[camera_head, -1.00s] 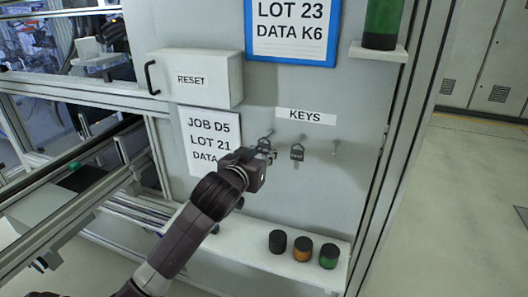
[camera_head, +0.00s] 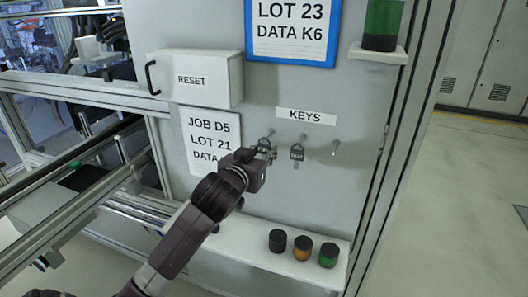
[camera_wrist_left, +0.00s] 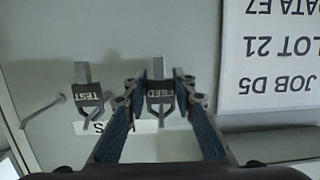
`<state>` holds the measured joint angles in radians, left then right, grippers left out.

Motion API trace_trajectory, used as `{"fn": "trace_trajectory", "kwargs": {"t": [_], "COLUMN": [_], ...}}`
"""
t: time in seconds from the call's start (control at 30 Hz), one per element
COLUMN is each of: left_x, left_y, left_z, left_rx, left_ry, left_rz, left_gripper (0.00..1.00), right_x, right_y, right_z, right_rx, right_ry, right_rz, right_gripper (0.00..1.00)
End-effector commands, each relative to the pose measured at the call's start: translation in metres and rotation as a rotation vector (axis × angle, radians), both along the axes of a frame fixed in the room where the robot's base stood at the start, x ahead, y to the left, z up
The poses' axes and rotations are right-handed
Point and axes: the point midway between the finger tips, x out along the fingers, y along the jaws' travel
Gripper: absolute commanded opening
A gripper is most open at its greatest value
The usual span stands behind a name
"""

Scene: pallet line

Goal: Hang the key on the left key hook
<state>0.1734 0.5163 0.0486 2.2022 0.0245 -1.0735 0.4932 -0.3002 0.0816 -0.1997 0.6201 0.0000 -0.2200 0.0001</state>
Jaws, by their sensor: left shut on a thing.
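A dark key tag marked FEED (camera_wrist_left: 160,97) is between the blue-padded fingers of my left gripper (camera_wrist_left: 168,76) in the wrist view, which is upside down. In the head view my left gripper (camera_head: 267,153) is at the wall panel, just below the left key hook (camera_head: 271,132). The top of the key (camera_head: 264,142) shows beside that hook; I cannot tell whether its loop is around it. A second key marked TEST (camera_head: 297,153) hangs on the middle hook, also seen in the wrist view (camera_wrist_left: 88,97). The right hook (camera_head: 336,147) is bare. My right gripper is out of view.
The KEYS label (camera_head: 306,116) is above the hooks. A RESET box (camera_head: 195,78) juts out at upper left. A shelf (camera_head: 240,237) below holds black, orange and green jars (camera_head: 302,248). A green cylinder (camera_head: 382,24) stands on a bracket at upper right.

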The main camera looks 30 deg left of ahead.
Motion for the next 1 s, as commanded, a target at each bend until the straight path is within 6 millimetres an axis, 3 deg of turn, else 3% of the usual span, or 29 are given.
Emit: {"fn": "trace_trajectory", "kwargs": {"t": [0.97,1.0], "left_x": [0.0000,0.0000], "left_y": [0.0001,0.0001], "left_z": [0.0016,0.0016], "left_rx": [0.000,0.000], "left_ry": [-0.001,-0.001], "left_rz": [0.000,0.000], "left_gripper": [0.06,0.28], "right_x": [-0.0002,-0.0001], "right_y": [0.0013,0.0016], "right_z": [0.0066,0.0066], "right_rx": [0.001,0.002], "right_ry": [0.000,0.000], "right_rz": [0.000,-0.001], "right_gripper": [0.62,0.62]}}
